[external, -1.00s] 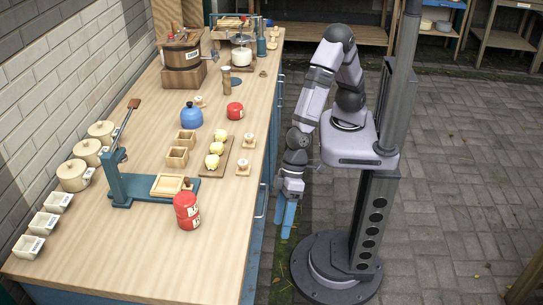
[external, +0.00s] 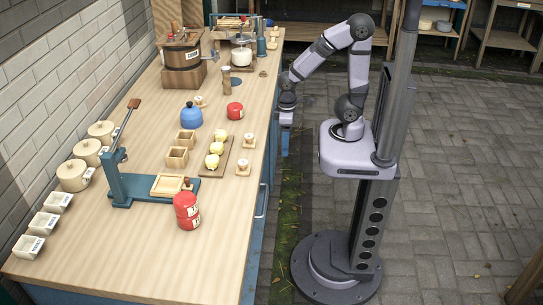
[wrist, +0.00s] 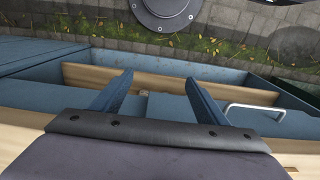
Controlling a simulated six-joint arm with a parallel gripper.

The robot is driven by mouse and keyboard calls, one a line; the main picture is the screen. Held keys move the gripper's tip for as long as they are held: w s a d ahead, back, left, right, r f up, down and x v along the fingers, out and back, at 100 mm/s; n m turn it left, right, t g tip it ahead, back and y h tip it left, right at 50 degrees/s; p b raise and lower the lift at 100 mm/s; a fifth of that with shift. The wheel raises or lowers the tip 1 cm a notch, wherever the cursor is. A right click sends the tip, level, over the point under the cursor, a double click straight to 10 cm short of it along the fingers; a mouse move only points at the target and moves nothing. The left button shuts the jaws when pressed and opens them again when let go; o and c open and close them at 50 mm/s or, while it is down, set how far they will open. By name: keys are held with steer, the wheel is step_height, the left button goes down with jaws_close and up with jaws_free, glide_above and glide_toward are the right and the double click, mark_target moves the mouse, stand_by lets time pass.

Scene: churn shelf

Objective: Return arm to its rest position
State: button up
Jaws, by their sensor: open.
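My gripper (external: 285,152) hangs fingers-down beside the right edge of the wooden counter (external: 235,215) in the external view. My arm rises from the column, bends at the elbow and reaches left toward the counter edge. In the wrist view my gripper (wrist: 158,78) shows two blue fingers spread apart with nothing held between them. Below the fingers are a blue-walled opening with a wooden board (wrist: 180,82) inside and the counter's blue side.
A metal handle (wrist: 255,109) sticks out near the right finger. The paved floor (external: 460,180) right of my column is clear.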

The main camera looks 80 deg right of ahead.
step_height(320, 180, up, 12)
steer(key=p, duration=1.2)
steer(key=shift+d, duration=0.1)
